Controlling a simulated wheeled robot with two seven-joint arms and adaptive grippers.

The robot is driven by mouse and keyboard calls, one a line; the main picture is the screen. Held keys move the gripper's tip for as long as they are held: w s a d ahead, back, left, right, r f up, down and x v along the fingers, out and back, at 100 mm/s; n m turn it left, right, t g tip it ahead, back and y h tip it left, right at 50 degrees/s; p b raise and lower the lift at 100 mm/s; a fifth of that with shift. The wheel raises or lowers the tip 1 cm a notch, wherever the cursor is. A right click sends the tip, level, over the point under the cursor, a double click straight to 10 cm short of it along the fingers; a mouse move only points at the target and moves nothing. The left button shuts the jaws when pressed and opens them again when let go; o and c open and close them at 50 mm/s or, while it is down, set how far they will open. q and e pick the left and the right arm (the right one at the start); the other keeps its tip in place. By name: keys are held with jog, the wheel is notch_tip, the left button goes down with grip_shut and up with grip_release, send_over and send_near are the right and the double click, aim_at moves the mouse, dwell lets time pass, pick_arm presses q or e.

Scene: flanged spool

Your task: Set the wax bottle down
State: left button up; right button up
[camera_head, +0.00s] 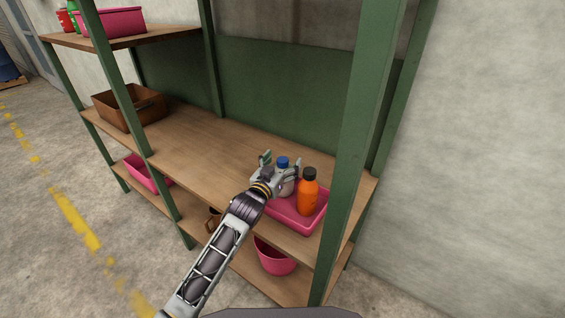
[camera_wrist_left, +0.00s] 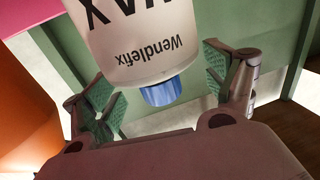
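The wax bottle (camera_head: 284,163) is white with a blue cap and looks upright at the left part of the pink tray (camera_head: 312,227). Its base is hidden, so I cannot tell what it rests on. My left gripper (camera_head: 281,167) is around the bottle, with its fingers spread apart on either side. In the left wrist view, the bottle (camera_wrist_left: 140,40) appears upside down with "Wendlefix" on its label. The green-padded fingers of the left gripper (camera_wrist_left: 160,85) look open, with a gap at the cap. My right gripper is in neither view.
An orange bottle (camera_head: 308,196) with a black cap stands in the tray, right beside my left gripper. A green shelf post (camera_head: 352,150) rises close on the right. A brown crate (camera_head: 128,108) stands at the shelf's far left; the board (camera_head: 190,145) between is clear.

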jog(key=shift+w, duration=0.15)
pick_arm(q)
jog(key=shift+r, duration=0.1)
jog(key=shift+s+a, duration=0.1)
jog(key=shift+s, duration=0.1)
jog(key=shift+s+a, duration=0.25)
jog(key=shift+s, duration=0.3)
jog(key=shift+v, duration=1.1)
jog(key=p, duration=0.1)
send_near(280, 165)
jog(key=shift+w, duration=0.1)
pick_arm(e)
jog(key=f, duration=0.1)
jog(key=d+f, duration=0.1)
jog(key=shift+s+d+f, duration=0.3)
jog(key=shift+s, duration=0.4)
